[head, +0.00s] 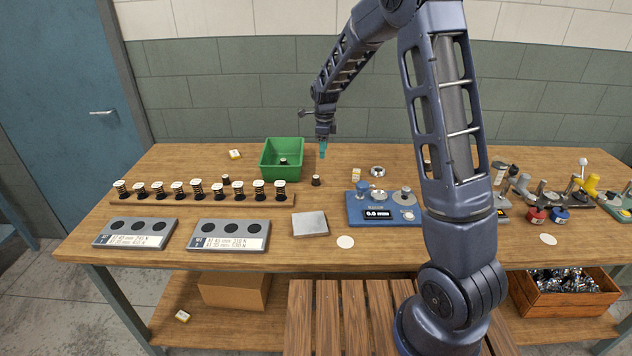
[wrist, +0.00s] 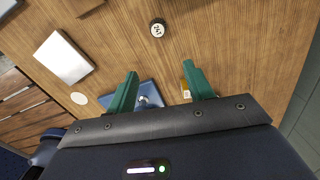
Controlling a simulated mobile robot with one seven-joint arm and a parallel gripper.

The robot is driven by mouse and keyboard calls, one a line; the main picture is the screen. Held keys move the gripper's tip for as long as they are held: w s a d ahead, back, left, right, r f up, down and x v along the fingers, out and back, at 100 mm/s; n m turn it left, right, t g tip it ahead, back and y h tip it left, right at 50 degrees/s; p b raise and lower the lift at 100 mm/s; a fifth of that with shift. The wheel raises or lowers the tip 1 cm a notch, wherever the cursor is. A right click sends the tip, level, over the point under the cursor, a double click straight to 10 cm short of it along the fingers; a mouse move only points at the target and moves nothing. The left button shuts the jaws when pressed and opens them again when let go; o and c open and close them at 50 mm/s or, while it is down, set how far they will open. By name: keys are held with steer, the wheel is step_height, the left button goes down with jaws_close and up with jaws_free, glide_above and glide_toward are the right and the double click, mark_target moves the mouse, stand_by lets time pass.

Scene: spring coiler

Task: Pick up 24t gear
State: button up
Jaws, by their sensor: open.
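A small dark round piece with a pale, marked top (wrist: 157,28) stands alone on the bench in the wrist view. Its marking looks like 24, but it is too small to read surely, so it is probably the 24t gear. It seems to be the small dark piece (head: 316,180) right of the spring row in the head view. My gripper (head: 323,148) hangs above the back of the bench, near the green bin. In the wrist view my gripper (wrist: 161,72) has its green fingers apart with nothing between them, and the piece lies beyond the fingertips.
A green bin (head: 282,173) holds a small dark piece. A wooden rail (head: 210,200) carries several springs. Bare wood surrounds the piece.

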mark_target(316, 176)
steer(key=shift+m, duration=0.6)
steer(key=shift+w+a+f, duration=0.15)
steer(key=shift+a+f, duration=0.3)
steer(key=shift+f, duration=1.85)
steer(key=shift+w+a+f, duration=0.1)
steer(key=shift+a+f, duration=0.35)
steer(key=shift+f, duration=1.85)
steer(key=shift+w+a+f, duration=0.15)
steer(key=shift+a+f, duration=0.3)
steer(key=shift+f, duration=1.85)
jaws_close()
steer(key=shift+r, duration=0.15)
